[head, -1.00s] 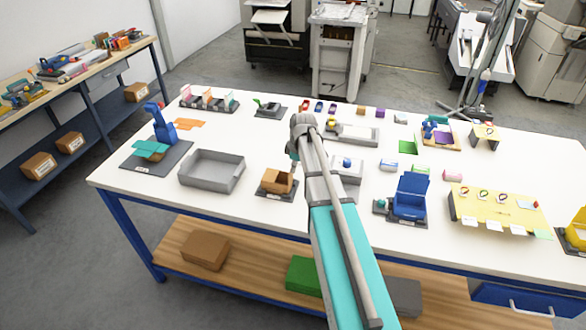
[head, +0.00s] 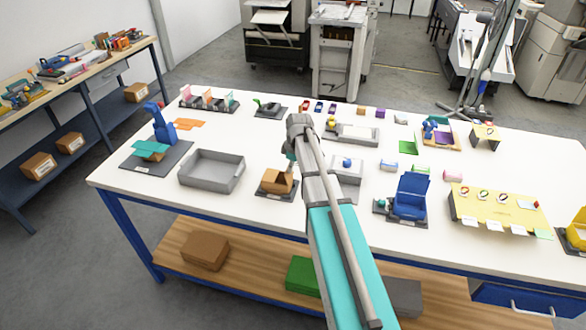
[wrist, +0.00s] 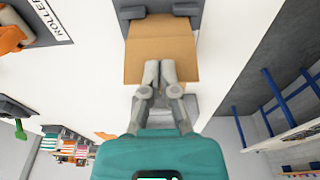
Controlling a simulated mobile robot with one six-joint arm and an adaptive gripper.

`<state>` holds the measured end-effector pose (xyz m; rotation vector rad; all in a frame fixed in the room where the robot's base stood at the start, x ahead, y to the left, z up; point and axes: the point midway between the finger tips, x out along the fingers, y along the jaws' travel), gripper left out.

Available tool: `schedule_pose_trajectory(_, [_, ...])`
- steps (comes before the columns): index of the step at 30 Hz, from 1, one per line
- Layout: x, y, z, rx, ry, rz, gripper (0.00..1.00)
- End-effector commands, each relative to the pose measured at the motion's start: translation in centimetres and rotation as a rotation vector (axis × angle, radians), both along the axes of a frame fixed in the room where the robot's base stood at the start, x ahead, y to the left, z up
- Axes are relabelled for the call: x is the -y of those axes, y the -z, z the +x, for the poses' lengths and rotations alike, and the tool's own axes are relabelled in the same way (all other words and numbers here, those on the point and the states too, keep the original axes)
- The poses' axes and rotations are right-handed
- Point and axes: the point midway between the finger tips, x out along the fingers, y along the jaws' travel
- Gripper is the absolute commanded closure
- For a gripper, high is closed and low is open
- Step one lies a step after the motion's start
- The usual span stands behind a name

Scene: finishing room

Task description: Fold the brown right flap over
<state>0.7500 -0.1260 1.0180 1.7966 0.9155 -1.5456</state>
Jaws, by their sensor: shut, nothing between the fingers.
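The small brown box (head: 272,187) sits on a dark base plate near the front edge of the white table. In the head view a flap stands up at its right side, close to my gripper (head: 291,168). In the wrist view a brown panel (wrist: 150,42) of the box fills the upper middle. My gripper (wrist: 160,66) is shut and empty, with its fingertips in front of the panel's lower edge. I cannot tell whether they touch it. My arm and gripper partly hide the right side of the box in the head view.
A grey tray (head: 212,171) stands left of the box. A blue open-lidded box (head: 410,198) stands to the right, beyond my arm. A grey fixture with a blue knob (head: 347,163) is close to my arm's right side. Bare tabletop lies behind the box.

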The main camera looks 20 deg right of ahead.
Motion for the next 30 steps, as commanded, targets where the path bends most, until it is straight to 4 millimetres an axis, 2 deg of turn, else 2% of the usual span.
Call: schedule_pose_trajectory(30, [-0.88,0.59,0.64,0.0,0.0,0.0,1.0])
